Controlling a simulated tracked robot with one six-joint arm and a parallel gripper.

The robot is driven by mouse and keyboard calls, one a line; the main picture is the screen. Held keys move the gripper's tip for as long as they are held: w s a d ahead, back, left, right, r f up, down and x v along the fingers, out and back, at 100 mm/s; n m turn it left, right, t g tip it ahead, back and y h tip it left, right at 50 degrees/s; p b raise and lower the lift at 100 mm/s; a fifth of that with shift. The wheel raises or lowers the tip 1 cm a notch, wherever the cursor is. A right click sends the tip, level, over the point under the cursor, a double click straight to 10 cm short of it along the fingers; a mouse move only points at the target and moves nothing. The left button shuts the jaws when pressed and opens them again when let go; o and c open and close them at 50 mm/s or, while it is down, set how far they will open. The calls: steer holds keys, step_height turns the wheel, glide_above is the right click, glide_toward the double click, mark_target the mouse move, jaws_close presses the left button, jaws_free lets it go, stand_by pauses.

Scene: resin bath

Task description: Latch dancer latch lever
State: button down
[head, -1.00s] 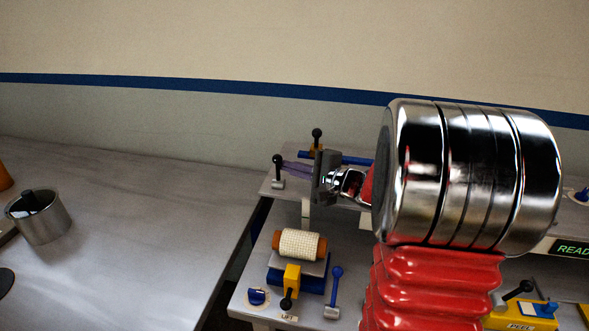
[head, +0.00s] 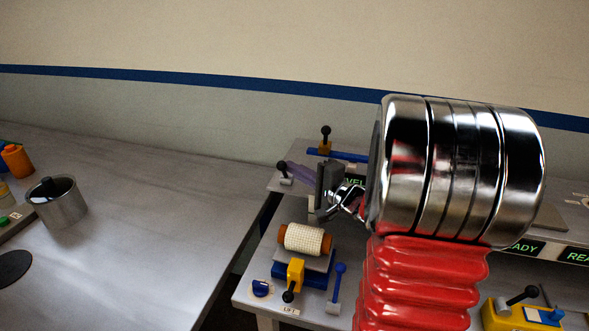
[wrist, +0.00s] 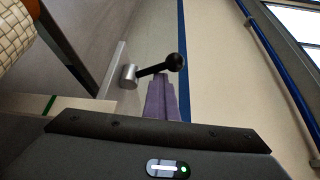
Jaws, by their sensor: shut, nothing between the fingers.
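A lever with a black ball knob (head: 281,165) and a grey metal hub (head: 286,181) stands at the left end of the back bench; no label on it is readable. In the wrist view its black ball (wrist: 176,62) sits just beyond my fingertips, up and to the right of the silver hub (wrist: 129,77). The lever leans left in the head view. My gripper (head: 289,166) has purple fingers, shut and empty, with the tips close beside the lever's arm. In the wrist view my gripper (wrist: 161,78) overlaps the lever's arm; whether they touch I cannot tell.
A white roll with orange ends (head: 305,239) sits on a blue stand in front. A blue lever (head: 338,282), yellow lift handle (head: 295,273) and blue knob (head: 261,288) stand near it. Another black-knobbed post (head: 325,139) is behind. A metal pot (head: 61,206) stands on the left table.

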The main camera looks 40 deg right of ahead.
steer(key=shift+s+a+f, duration=0.2)
steer(key=shift+a+f, duration=0.05)
steer(key=shift+a, duration=0.15)
steer(key=shift+s, duration=0.1)
steer(key=s+d+r, duration=0.1)
steer(key=s+d, duration=0.1)
steer(key=s, duration=1.1)
steer(key=shift+d, duration=0.3)
steer(key=shift+s, duration=0.1)
